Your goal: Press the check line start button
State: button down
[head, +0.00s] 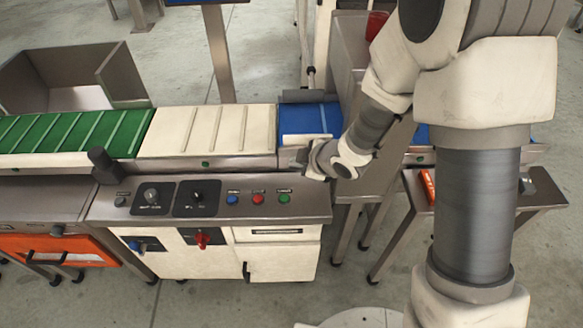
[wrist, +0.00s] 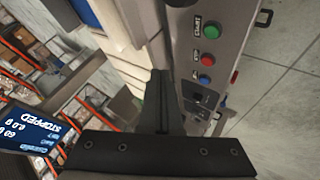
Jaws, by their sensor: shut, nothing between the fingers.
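The control panel (head: 215,215) stands in front of the conveyor. A green button (head: 284,197) sits at the right end of its button row. In the wrist view the green button (wrist: 211,31) has a label beside it that seems to read START. A red button (head: 257,198) and a blue button (head: 232,199) sit left of it. My gripper (head: 299,156) is above and behind the green button in the head view, apart from it. In the wrist view my gripper (wrist: 160,73) has its fingers together, empty, pointing left of the button row.
A black knob post (head: 103,166) stands at the panel's left end. The conveyor has green, cream and blue belts (head: 302,119) behind the panel. A small side table (head: 540,190) is at the right. A screen (wrist: 32,135) reads STOPPED in the wrist view.

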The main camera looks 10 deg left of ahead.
aim_at(288, 200)
jog(key=shift+s+a+f+n+g+y, duration=0.25)
jog(key=shift+s+a+f, duration=0.1)
jog(key=shift+a+f, duration=0.25)
jog(key=shift+s+a+f+n+g+y, duration=0.15)
jog(key=shift+s+a+f+n, duration=0.1)
jog(key=shift+s+a+f, duration=0.25)
jog(key=shift+w+d+f, duration=0.1)
jog(key=shift+w+f, duration=0.05)
notch_tip(288, 200, down, 9)
jog(key=b, duration=0.7)
jog(key=shift+b, duration=0.4)
dwell(0.8)
jog(key=shift+f+b, duration=0.25)
jog(key=shift+b, duration=0.1)
